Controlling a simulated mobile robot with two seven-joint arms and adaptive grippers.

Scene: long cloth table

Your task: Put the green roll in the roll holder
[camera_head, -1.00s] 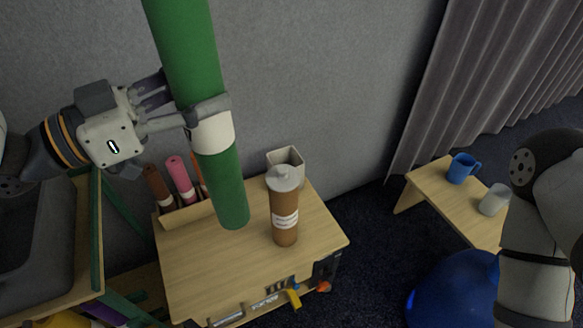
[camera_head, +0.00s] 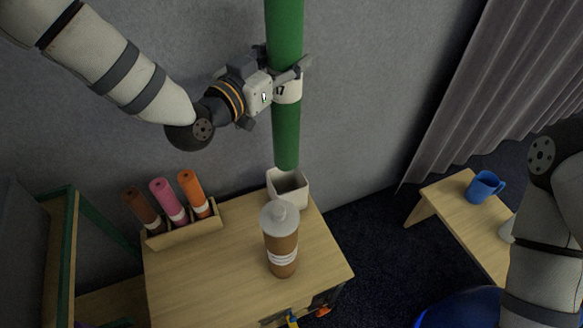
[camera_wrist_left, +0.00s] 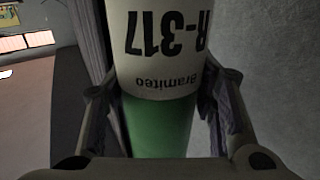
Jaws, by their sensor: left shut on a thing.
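The green roll (camera_head: 286,140) hangs upright in the head view, with a white label band (camera_head: 287,92) around it and its top cut off by the frame. My left gripper (camera_head: 290,78) is shut on the roll at the band. In the left wrist view the roll (camera_wrist_left: 160,125) fills the space between the fingers, and its label reads R-317. A white, open-topped square holder (camera_head: 296,196) stands at the back of the wooden table, against the wall. The roll's lower end appears just above its opening; the exact gap is unclear. My right gripper is out of view.
A brown bottle with a grey lid (camera_head: 281,248) stands in front of the square holder on the wooden table (camera_head: 195,280). A wooden rack (camera_head: 188,235) at left holds brown, pink and orange rolls. A bench (camera_head: 455,222) at right carries a blue mug (camera_head: 484,187).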

